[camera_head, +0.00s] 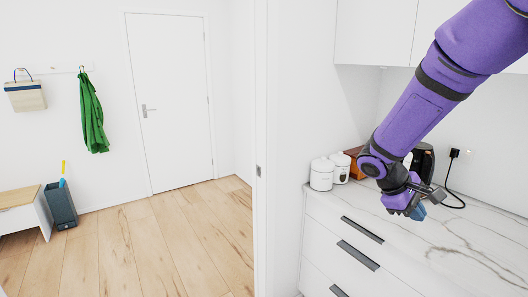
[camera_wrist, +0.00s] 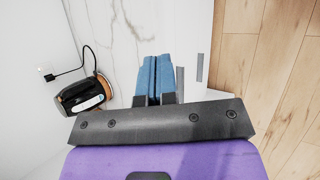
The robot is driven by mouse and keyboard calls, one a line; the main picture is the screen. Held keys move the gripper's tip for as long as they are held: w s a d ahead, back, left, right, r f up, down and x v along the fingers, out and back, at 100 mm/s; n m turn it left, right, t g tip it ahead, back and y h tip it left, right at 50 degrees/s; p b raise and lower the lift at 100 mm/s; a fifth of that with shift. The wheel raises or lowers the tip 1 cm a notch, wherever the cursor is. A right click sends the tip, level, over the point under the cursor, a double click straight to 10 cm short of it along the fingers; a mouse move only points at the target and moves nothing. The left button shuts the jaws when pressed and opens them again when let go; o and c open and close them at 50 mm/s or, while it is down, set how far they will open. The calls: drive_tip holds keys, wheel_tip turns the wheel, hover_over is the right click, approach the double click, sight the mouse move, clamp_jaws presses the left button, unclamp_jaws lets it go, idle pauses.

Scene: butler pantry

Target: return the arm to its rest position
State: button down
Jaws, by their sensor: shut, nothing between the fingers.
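My purple arm (camera_head: 410,115) reaches in from the upper right of the head view. Its gripper (camera_head: 416,211) hangs above the marble counter (camera_head: 470,230), apart from it as far as I can tell. In the wrist view the blue fingers of my gripper (camera_wrist: 153,75) lie side by side, shut, with nothing between them.
White canisters (camera_head: 321,174) and a wooden box (camera_head: 355,160) stand at the counter's left end. A black appliance (camera_head: 424,160), partly behind my arm, also shows in the wrist view (camera_wrist: 85,95) with its plugged-in cord. White cabinets (camera_head: 372,32) hang above. The counter's right part is clear.

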drive_tip(key=s+a+r+m+t+y, duration=0.3)
drive_tip(key=s+r, duration=0.5)
drive_tip(key=s, duration=0.3)
drive_tip(key=s+a+r+m+t+y, duration=0.3)
drive_tip(key=s+r+y, duration=0.2)
drive_tip(key=s, duration=0.7)
wheel_tip(320, 180, up, 3)
drive_tip(key=shift+f, duration=0.15)
